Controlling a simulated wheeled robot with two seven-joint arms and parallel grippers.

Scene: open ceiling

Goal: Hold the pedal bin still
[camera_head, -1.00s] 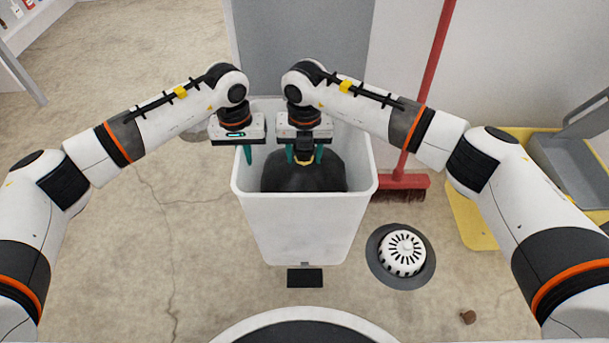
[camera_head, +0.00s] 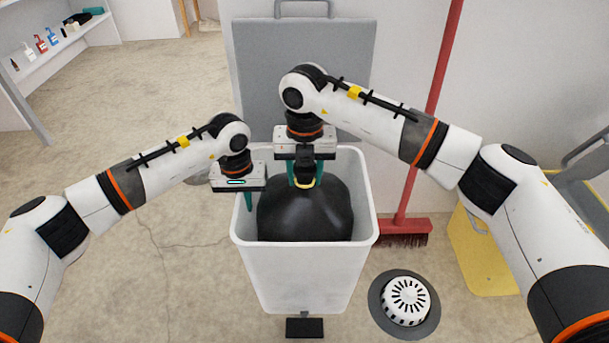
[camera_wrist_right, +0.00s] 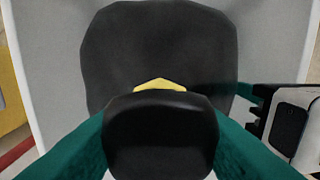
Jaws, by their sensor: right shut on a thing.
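The white pedal bin (camera_head: 303,276) stands upright in the head view, with its grey lid (camera_head: 300,75) raised behind and a black pedal (camera_head: 304,327) at its foot. A black bag (camera_head: 300,218) with a yellow tie is inside. My right gripper (camera_head: 305,183) is shut on the bag's gathered neck above the bin; the bag's top fills the right wrist view (camera_wrist_right: 160,60). My left gripper (camera_head: 247,202) is at the bin's left rim, one finger showing just inside the wall. Its other finger is hidden, so its opening is unclear.
A red broom (camera_head: 404,228) leans on the wall to the right of the bin. A white-topped floor drain (camera_head: 405,302) is at front right. A yellow and grey object (camera_head: 483,260) stands at the right. Bottles sit on a left shelf (camera_head: 40,60). The left floor is clear.

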